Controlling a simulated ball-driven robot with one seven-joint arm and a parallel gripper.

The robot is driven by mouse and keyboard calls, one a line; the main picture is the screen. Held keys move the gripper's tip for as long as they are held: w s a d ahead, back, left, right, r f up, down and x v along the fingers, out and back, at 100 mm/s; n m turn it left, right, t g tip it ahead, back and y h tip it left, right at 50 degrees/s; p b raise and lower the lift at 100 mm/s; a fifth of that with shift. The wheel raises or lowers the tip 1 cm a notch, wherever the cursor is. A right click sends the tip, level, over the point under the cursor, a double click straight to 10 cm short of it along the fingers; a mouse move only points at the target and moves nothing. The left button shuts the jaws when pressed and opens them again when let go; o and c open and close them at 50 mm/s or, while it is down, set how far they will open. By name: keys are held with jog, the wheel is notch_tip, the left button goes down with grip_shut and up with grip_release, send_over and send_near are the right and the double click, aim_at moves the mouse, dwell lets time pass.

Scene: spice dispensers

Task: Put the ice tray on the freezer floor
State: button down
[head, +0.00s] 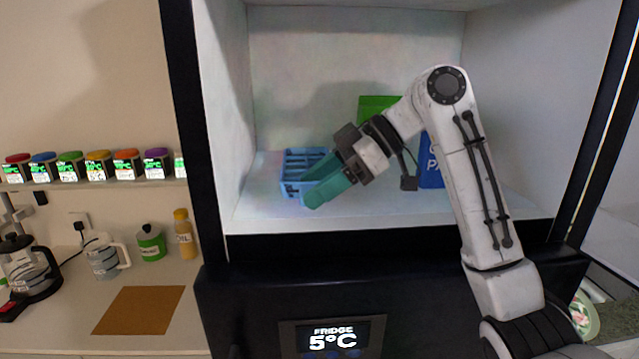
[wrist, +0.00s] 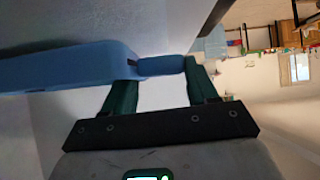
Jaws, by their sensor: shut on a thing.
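The blue ice tray (head: 305,160), with divided compartments, is inside the white compartment at the left of its floor (head: 400,212). My gripper (head: 316,186) has teal fingers and reaches in from the right to the tray's near right side. In the wrist view, the tray (wrist: 70,68) runs across the top of the fingers, and part of it lies between the two fingertips (wrist: 160,72). My gripper is shut on the tray. The fingers hide part of the tray in the head view. I cannot tell whether its underside touches the floor.
A green box (head: 378,108) and a blue package (head: 431,168) stand behind my arm, to the right of the tray. The compartment's white side walls are close on the left and right. The black front edge (head: 400,246) runs below the floor.

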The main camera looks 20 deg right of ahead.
jog(key=shift+f, duration=0.6)
jog(key=shift+c, duration=1.6)
grip_release()
jog(key=shift+d, duration=0.1)
jog(key=b+v, duration=0.2)
jog(key=v, duration=0.5)
jog(key=shift+s+r, duration=0.1)
jog(key=shift+r, duration=0.1)
